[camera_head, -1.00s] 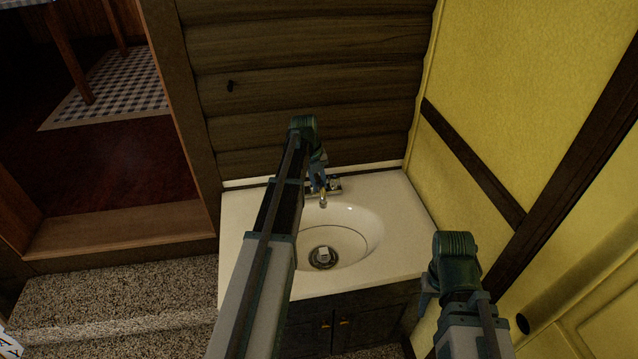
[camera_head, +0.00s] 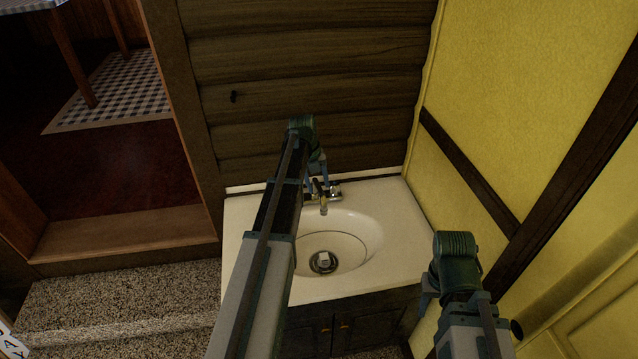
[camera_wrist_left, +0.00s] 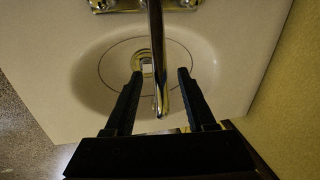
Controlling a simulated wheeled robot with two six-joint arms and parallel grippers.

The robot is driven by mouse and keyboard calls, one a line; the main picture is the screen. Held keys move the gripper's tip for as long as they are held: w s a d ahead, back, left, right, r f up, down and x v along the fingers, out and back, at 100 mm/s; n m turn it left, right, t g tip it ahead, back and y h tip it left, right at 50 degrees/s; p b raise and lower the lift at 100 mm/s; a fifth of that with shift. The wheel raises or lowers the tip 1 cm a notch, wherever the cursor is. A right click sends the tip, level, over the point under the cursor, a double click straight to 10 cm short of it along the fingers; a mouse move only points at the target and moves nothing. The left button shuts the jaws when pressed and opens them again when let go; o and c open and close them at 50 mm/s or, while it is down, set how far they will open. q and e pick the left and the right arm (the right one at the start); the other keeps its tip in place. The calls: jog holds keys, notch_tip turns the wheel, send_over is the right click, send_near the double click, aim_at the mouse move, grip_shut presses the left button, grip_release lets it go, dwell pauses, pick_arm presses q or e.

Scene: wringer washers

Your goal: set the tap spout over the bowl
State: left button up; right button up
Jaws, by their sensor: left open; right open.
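The chrome tap spout (camera_head: 324,209) points forward from the back of the sink, and its tip shows over the back part of the white bowl (camera_head: 358,236). My left gripper (camera_head: 318,185) is open at the tap. In the left wrist view the spout (camera_wrist_left: 157,55) runs between the two spread dark fingers of the left gripper (camera_wrist_left: 158,85), with a gap on each side. I cannot tell how deep it sits between them. The bowl (camera_wrist_left: 205,62) lies beneath. My right gripper (camera_head: 427,292) is open and empty, to the right of the counter.
The pale counter (camera_head: 405,255) rests on a dark cabinet (camera_head: 375,320). A log wall (camera_head: 310,60) stands close behind the tap, and a yellow wall (camera_head: 500,90) rises on the right. A carpeted step (camera_head: 120,295) lies at the left. A drain (camera_head: 322,262) sits in the bowl.

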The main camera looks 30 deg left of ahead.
pick_arm(q)
notch_tip(320, 180, up, 10)
jog(key=s+a+p, duration=0.1)
jog(key=p, duration=0.8)
jog(key=shift+s+a, duration=0.15)
jog(key=shift+a, duration=0.05)
pick_arm(e)
notch_tip(320, 180, up, 10)
pick_arm(q)
jog(key=s+d+f+n+b, duration=0.1)
jog(key=s+d+n, duration=0.2)
jog(key=d, duration=0.3)
jog(key=s+d+f+n+g+y+b, duration=0.1)
jog(key=s+d+f+n+b, duration=0.2)
jog(key=d, duration=0.4)
jog(key=s+d+n, duration=0.3)
jog(key=d+n, duration=0.1)
jog(key=d, duration=0.2)
jog(key=s+d+f+n+y+b, duration=0.1)
jog(key=s+d+f+n+b, duration=0.1)
jog(key=s+d+n, duration=0.4)
jog(key=s+d+f+n+b, duration=0.2)
jog(key=s+d+n, duration=0.5)
jog(key=s+n, duration=0.1)
jog(key=shift+s+f+g+y+b, duration=0.3)
jog(key=shift+s+f+y+b, duration=0.1)
jog(key=shift+s, duration=0.4)
pick_arm(e)
notch_tip(320, 180, down, 9)
jog(key=shift+r, duration=0.2)
